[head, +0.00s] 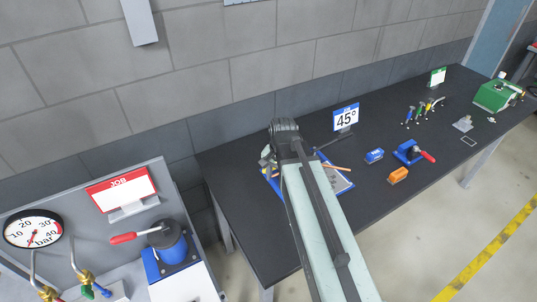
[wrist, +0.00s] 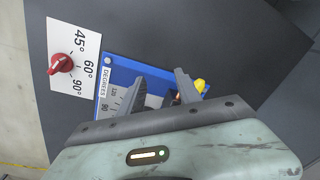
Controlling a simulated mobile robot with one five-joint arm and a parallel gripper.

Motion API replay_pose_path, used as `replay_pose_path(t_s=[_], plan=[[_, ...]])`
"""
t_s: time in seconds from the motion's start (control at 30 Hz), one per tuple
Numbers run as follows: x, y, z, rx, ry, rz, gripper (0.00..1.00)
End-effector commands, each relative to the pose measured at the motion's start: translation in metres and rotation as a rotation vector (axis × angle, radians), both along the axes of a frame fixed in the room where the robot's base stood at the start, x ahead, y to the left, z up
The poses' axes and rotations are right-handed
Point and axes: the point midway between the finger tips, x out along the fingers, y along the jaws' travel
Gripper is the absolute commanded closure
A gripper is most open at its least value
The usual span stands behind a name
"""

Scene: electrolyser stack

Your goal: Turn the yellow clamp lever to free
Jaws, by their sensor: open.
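In the wrist view a yellow lever end (wrist: 200,85) shows just right of my gripper's right finger; the rest of it is hidden behind the finger and palm. It sits over a blue fixture (wrist: 121,66) with a grey DEGREES scale (wrist: 111,99). My gripper (wrist: 160,78) is open over this fixture, its fingers apart and nothing seen between them. Whether a finger touches the lever I cannot tell.
A white plate marked 45°, 60°, 90° (wrist: 82,60) with a red knob (wrist: 62,63) lies left of the fixture.

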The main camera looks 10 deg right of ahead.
Motion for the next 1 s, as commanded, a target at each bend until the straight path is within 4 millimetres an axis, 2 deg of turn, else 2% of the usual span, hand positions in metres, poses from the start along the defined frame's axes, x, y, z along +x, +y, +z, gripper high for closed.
replay_pose_path(t_s=[0.03, 0.1, 0.2, 0.3, 0.57, 0.9, 1.0], plan=[[0.020, 0.000, 0.037, 0.023, -0.016, -0.137, 0.59], [0.037, 0.001, 0.054, 0.056, -0.035, -0.318, 0.59], [0.052, 0.001, 0.067, 0.092, -0.051, -0.497, 0.59], [0.058, 0.002, 0.069, 0.110, -0.057, -0.575, 0.59], [0.059, 0.003, 0.053, 0.112, -0.057, -0.585, 0.59], [0.069, 0.007, -0.003, 0.111, -0.056, -0.582, 0.59], [0.071, 0.007, -0.012, 0.111, -0.056, -0.582, 0.59]])
